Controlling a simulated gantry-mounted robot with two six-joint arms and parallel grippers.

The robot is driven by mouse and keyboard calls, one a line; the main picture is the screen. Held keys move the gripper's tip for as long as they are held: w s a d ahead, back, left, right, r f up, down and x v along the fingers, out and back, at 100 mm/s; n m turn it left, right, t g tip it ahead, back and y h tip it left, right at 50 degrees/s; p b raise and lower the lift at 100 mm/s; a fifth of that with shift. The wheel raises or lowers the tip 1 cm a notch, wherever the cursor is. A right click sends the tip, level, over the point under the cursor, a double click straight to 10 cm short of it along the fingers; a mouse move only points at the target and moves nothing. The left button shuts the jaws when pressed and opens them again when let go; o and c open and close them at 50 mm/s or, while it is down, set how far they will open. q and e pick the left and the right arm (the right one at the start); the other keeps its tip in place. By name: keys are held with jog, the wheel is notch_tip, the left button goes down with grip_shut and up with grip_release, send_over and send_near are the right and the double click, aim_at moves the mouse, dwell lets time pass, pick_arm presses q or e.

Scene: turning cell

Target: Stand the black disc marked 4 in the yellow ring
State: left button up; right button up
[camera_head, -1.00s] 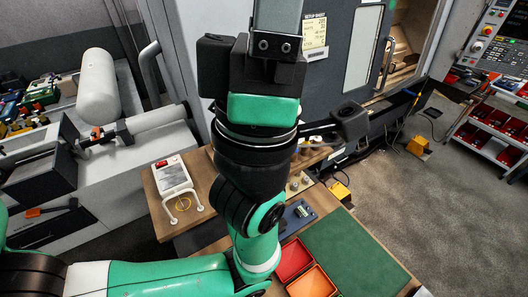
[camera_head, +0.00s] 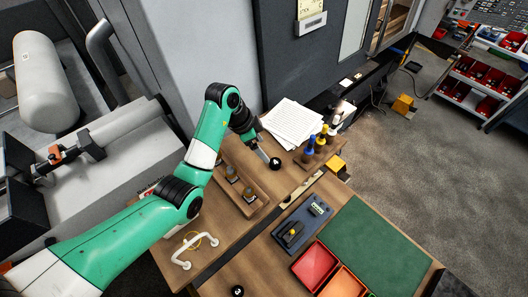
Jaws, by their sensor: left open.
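A black disc (camera_head: 275,163) with a small white mark, too small to read surely, is on the wooden bench at the tip of my left gripper (camera_head: 264,155). The gripper is open and reaches down from the left; I cannot tell whether the disc is between its fingers. A second black disc, marked 3 (camera_head: 238,291), is at the bottom edge. My right gripper is out of view.
A wooden block with pegs (camera_head: 240,189) stands below my left forearm. Papers (camera_head: 292,122) and a stand with blue and yellow handles (camera_head: 318,143) are behind. Red (camera_head: 314,267) and orange (camera_head: 343,284) bins and a green mat (camera_head: 378,240) fill the right side.

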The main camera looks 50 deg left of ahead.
pick_arm(q)
send_over(274, 162)
jog(key=s, duration=0.3)
jog(key=f, duration=0.5)
jog(key=shift+w+a+f, duration=0.15)
jog(key=shift+a, duration=0.15)
jog(key=shift+b+x, duration=0.55)
jog(key=shift+x, duration=2.4)
jog(key=shift+w+a, duration=0.2)
grip_shut()
